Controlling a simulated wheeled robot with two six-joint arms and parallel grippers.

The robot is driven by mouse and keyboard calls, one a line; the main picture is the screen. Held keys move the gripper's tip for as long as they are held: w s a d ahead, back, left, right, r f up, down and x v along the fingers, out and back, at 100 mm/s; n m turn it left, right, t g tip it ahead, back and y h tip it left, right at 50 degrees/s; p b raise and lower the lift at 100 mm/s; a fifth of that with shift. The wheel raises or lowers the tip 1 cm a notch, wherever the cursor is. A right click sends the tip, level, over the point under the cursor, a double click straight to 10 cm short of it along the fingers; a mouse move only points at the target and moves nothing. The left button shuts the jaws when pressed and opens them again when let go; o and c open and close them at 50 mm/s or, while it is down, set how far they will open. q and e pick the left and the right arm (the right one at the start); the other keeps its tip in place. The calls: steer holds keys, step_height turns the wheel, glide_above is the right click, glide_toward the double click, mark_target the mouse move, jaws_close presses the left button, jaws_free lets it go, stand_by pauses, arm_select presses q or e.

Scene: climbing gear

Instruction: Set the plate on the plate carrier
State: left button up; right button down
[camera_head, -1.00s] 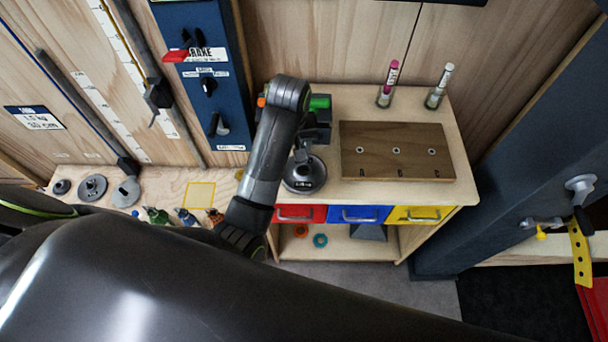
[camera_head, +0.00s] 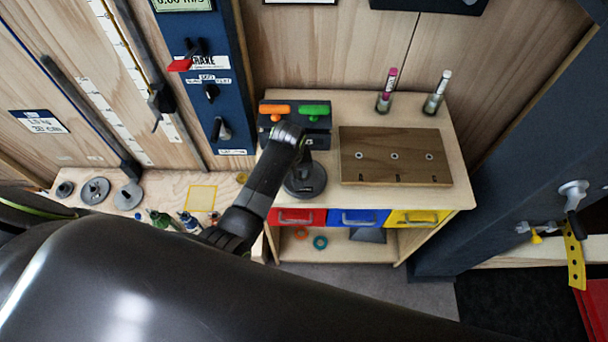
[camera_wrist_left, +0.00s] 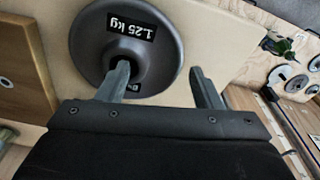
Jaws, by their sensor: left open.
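A dark grey round plate (camera_head: 306,187) lies on the cabinet top, left of the wooden board. In the left wrist view the plate (camera_wrist_left: 88,42) reads 1.25 kg. My left gripper (camera_wrist_left: 160,70) is open and empty, with one finger across the plate's lower part and the other beyond its right rim. In the head view my left wrist hides part of the plate, and the fingers are hard to make out. A grey disc (camera_head: 128,197) sits at the foot of a rail at left; I cannot tell whether this is the plate carrier. My right gripper is not in view.
Behind the plate is a dark block with an orange handle (camera_head: 276,109) and a green handle (camera_head: 314,109). The wooden board (camera_head: 395,156) is close on the right. Other grey discs (camera_head: 95,190) and small bottles (camera_head: 160,220) occupy the left bench. Two tubes (camera_head: 436,95) stand behind.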

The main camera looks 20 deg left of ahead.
arm_select(q)
steer(key=shift+w+f, duration=0.1)
steer(key=shift+f, duration=0.85)
jaws_close()
steer(key=shift+w+r, duration=0.15)
steer(key=shift+w, duration=0.05)
